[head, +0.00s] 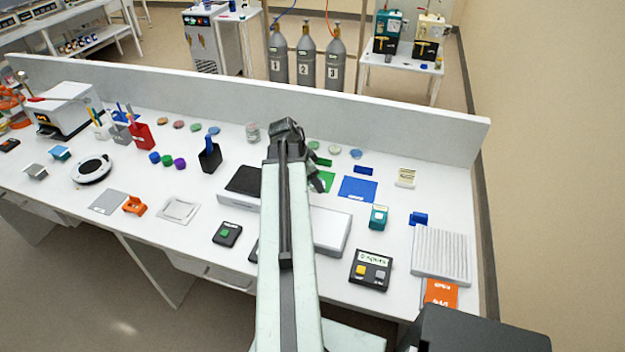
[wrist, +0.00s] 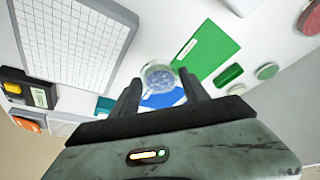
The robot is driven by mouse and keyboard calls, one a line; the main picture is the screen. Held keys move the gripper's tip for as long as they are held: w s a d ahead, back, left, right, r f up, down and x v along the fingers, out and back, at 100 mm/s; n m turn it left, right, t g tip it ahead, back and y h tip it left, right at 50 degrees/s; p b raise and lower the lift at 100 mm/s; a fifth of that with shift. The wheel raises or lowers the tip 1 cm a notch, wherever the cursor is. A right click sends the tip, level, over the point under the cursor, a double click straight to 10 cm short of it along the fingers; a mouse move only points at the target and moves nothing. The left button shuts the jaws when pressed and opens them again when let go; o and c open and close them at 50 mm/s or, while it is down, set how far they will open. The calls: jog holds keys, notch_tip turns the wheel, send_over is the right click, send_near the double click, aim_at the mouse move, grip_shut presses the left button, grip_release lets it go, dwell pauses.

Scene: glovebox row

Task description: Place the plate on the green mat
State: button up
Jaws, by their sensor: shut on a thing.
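The plate (wrist: 158,76), a small clear round dish with blue specks, sits between my fingertips in the wrist view. My gripper (wrist: 160,88) is shut on it. The green mat (wrist: 207,50) lies just beyond and to the right of the plate, and the blue mat (wrist: 162,101) shows under and between the fingers. In the head view my arm partly covers the green mat (head: 327,180), and the blue mat (head: 358,188) lies to its right. I cannot make out the plate in the head view. Its height above the table is unclear.
A white gridded panel (wrist: 72,38) is at the left of the wrist view. A green block (wrist: 229,75) and round dishes (wrist: 267,71) lie past the green mat. A teal device (head: 378,217) stands right of my arm. A low wall (head: 400,118) closes the table's back.

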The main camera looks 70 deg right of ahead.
jog(key=w+d+r+p, duration=0.4)
jog(key=d, duration=0.6)
jog(key=f+b, duration=1)
jog(key=b, duration=0.1)
jog(key=shift+s+a+f, duration=0.15)
jog(key=shift+a+f, duration=0.1)
jog(key=shift+f, duration=0.15)
jog(key=o, duration=1.5)
jog(key=shift+r, duration=0.1)
jog(key=shift+c, duration=0.2)
jog(key=shift+r, duration=0.1)
jog(key=shift+r+p, duration=0.2)
jog(key=shift+p, duration=0.15)
jog(key=p+v, duration=1.1)
jog(key=shift+r, duration=0.4)
jog(key=shift+a, duration=0.15)
